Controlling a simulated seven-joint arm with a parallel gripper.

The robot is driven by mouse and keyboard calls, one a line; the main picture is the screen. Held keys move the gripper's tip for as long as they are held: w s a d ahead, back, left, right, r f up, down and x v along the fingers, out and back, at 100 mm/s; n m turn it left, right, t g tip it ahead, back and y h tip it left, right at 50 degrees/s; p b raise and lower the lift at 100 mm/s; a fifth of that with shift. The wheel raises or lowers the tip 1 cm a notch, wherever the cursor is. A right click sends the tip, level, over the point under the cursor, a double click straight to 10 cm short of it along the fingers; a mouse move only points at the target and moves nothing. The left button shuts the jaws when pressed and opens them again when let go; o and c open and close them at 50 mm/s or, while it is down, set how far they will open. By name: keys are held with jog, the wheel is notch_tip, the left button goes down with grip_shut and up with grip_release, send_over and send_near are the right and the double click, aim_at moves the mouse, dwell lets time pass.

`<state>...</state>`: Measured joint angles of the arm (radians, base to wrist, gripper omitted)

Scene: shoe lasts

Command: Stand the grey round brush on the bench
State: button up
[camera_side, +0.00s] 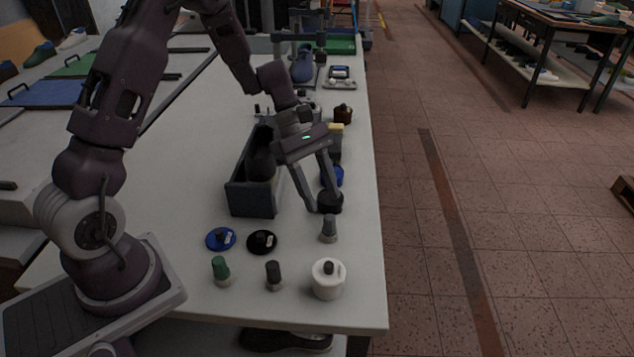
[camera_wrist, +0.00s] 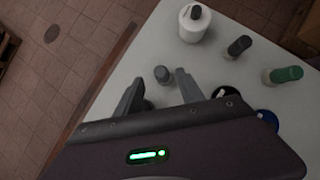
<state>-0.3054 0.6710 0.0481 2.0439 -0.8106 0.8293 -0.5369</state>
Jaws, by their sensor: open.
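A grey round brush (camera_side: 329,229) stands upright on the bench (camera_side: 350,308), close to its right edge in the side view. It appears as a small grey cylinder (camera_wrist: 163,75) just beyond my fingertips in the wrist view. My gripper (camera_side: 324,203) is open, pointing down just behind the brush as the side view sees it. Its two fingers also show in the wrist view (camera_wrist: 158,80), apart, with nothing held between them. I see a small gap between the fingers and the brush.
A white pot (camera_side: 328,282), a dark brush (camera_side: 274,276) and a green-topped brush (camera_side: 221,270) stand nearer the front. Black (camera_side: 262,243) and blue (camera_side: 221,240) lids lie left. A dark round item (camera_side: 331,204) sits by my fingertips. A long dark box (camera_side: 249,200) stands behind.

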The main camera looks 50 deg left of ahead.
jog(key=s+d+r+m+t+y, duration=0.1)
jog(key=s+r+m+y, duration=0.1)
jog(key=s+r+m, duration=0.45)
jog(key=s+d+r+m+y, duration=0.1)
jog(key=s+d+r+m, duration=0.15)
jog(key=r, duration=0.65)
jog(key=s+a+r+m+t+y, duration=0.2)
jog(key=s+m, duration=0.7)
jog(key=s, duration=0.5)
jog(key=r+t+y, duration=0.1)
jog(key=t, duration=0.1)
jog(key=shift+r+t+y, duration=0.15)
jog(key=shift+t+y, duration=0.15)
